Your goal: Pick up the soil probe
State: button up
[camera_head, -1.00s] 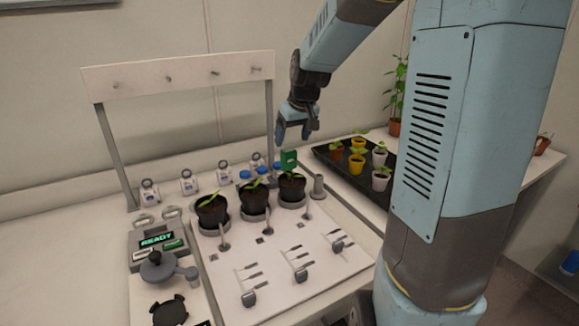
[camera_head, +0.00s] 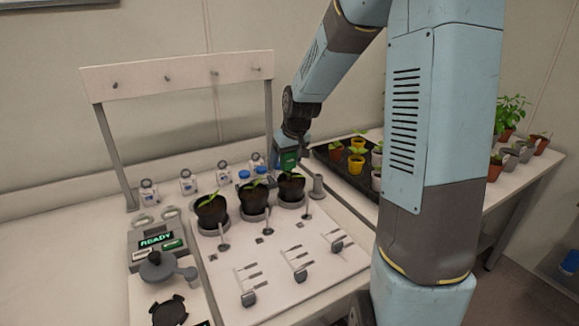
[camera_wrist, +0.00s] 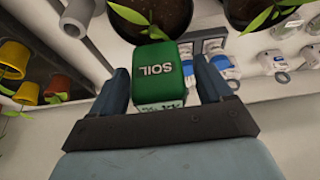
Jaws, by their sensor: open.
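The soil probe is a green block marked "SOIL" (camera_wrist: 157,74), with a paler face below the label in the wrist view. It also shows in the head view as a green shape (camera_head: 288,160) behind the right-hand dark pot. My gripper (camera_wrist: 160,82) is open, with one finger on each side of the green block. I cannot tell whether either finger touches. In the head view my gripper (camera_head: 290,148) is lowered at the block and partly hides it.
Several dark pots with seedlings (camera_head: 212,210) stand in a row close in front of the block. A grey tube (camera_head: 318,186) is just right of them. A black tray (camera_head: 345,173) with small pots lies farther right. Blue-capped bottles (camera_head: 244,175) stand to the left.

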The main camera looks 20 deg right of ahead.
jog(key=c, duration=1.2)
